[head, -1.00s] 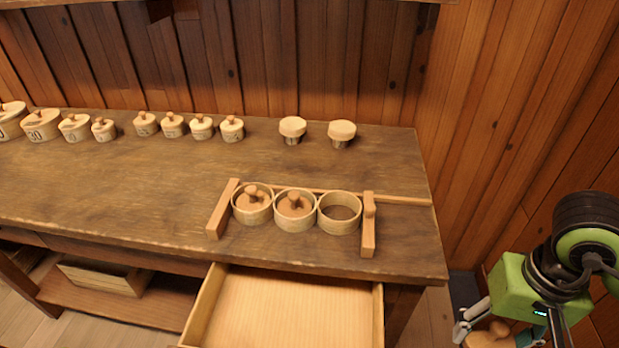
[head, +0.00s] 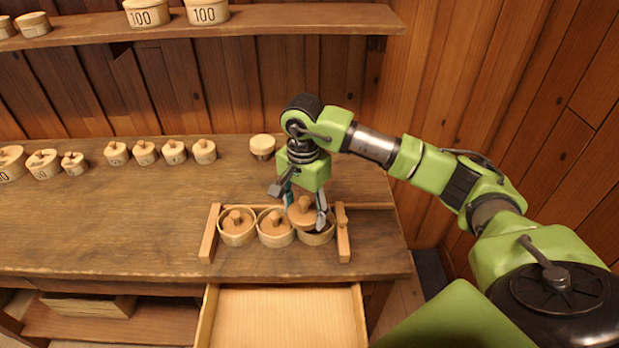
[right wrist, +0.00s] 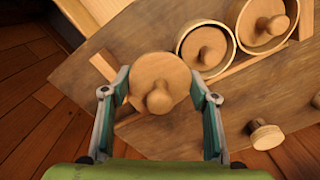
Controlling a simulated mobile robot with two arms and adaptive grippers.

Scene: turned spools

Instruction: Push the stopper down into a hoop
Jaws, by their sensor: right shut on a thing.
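My right gripper (head: 305,208) is shut on a round wooden stopper (head: 303,214) with a knob on top. The stopper is at the right-hand hoop (head: 319,238) of the row, over its opening and covering much of it. I cannot tell whether it touches the rim. In the right wrist view the stopper (right wrist: 151,74) sits between the two fingers (right wrist: 160,86), and its hoop is hidden under it. The left hoop (head: 237,240) and middle hoop (head: 275,239) each have a stopper inside. My left gripper is not in view.
A wooden frame (head: 208,235) with end blocks (head: 343,238) borders the hoops. An open drawer (head: 285,320) juts out below the table's front edge. A pale-topped peg (head: 262,146) and several numbered lidded boxes (head: 204,151) stand at the back. The table's left middle is clear.

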